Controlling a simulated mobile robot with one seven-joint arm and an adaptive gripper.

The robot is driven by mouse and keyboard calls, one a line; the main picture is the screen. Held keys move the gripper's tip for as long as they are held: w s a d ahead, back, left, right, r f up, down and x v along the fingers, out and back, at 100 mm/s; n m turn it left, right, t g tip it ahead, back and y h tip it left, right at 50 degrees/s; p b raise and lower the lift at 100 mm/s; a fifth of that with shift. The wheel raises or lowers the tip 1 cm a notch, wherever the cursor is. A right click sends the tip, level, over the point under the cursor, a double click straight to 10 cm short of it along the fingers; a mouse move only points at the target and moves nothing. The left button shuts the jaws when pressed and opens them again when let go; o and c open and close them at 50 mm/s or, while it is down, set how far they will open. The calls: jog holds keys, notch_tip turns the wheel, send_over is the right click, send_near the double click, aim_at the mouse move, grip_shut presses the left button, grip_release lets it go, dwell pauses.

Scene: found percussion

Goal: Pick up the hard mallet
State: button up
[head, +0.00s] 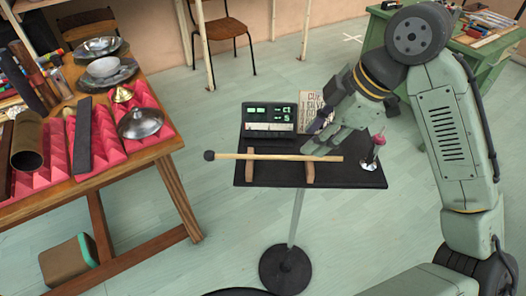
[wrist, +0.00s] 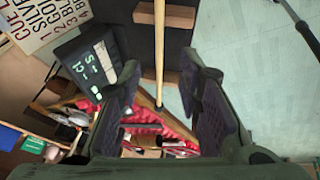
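A long mallet with a pale wooden handle (head: 270,157) and a small dark round head (head: 209,155) lies level across two wooden rests (head: 309,168) on a small black stand. A second stick-like item with a red top (head: 378,140) stands upright in a metal holder at the stand's right. I cannot tell hardness by sight. My gripper (head: 318,150) is at the handle's right half, above the stand. In the wrist view my gripper (wrist: 162,95) is open, and the handle (wrist: 160,40) runs between its fingers with gaps on both sides. Nothing is held.
The black stand (head: 345,177) also bears a dark box with green displays (head: 269,118) and a printed card (head: 311,108) behind. A wooden table (head: 165,150) at left holds pink foam, metal bowls and bars. A green bench (head: 480,45) is at back right. Floor between is clear.

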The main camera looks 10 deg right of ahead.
aim_at(296, 158)
jog(key=p+x, duration=0.1)
jog(key=x, duration=0.6)
jog(key=shift+w+a+f+p, duration=0.1)
jog(key=shift+a+f+p, duration=0.1)
jog(key=shift+p, duration=0.15)
jog(key=shift+c, duration=0.2)
grip_shut()
